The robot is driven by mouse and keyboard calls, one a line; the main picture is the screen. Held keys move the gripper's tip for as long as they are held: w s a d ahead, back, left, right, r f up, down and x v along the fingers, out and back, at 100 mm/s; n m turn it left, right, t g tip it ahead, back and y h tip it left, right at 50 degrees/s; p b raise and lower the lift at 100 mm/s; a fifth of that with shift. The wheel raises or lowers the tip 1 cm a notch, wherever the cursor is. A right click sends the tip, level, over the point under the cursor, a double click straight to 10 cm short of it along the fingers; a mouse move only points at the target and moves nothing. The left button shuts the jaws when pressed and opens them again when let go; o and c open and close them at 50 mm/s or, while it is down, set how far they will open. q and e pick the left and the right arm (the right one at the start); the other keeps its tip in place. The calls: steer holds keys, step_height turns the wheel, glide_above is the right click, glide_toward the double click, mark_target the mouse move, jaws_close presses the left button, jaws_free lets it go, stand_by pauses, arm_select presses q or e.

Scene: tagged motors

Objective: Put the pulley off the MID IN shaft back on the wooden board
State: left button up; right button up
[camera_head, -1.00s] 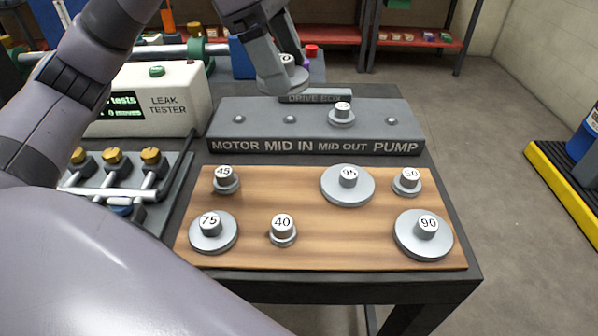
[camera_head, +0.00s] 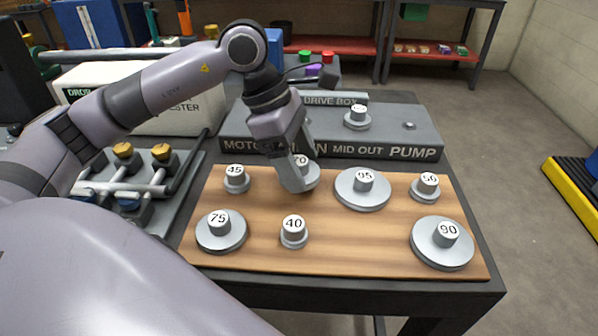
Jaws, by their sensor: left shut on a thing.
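My left gripper (camera_head: 300,180) is shut on a grey pulley marked 70 (camera_head: 309,175). It holds the pulley at the back part of the wooden board (camera_head: 340,250), between the 45 pulley (camera_head: 236,179) and the 95 pulley (camera_head: 362,188). The fingers hide part of the pulley, and I cannot tell whether it touches the board. The drive box (camera_head: 425,133) stands behind the board. Its MID IN label is partly hidden by my gripper. One pulley (camera_head: 357,117) sits on the MID OUT shaft. My right gripper is not in view.
The board also bears pulleys marked 75 (camera_head: 221,231), 40 (camera_head: 294,231), 50 (camera_head: 426,187) and 90 (camera_head: 442,242). A valve fixture (camera_head: 140,180) and the leak tester (camera_head: 190,112) stand at the left. The board's front middle is bare.

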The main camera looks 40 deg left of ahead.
arm_select(q)
step_height(320, 180, down, 2)
steer(key=shift+f, duration=0.25)
steer(key=shift+f+b, duration=0.15)
steer(key=shift+b, duration=0.15)
steer(key=o, duration=1.3)
steer(key=shift+c, duration=0.2)
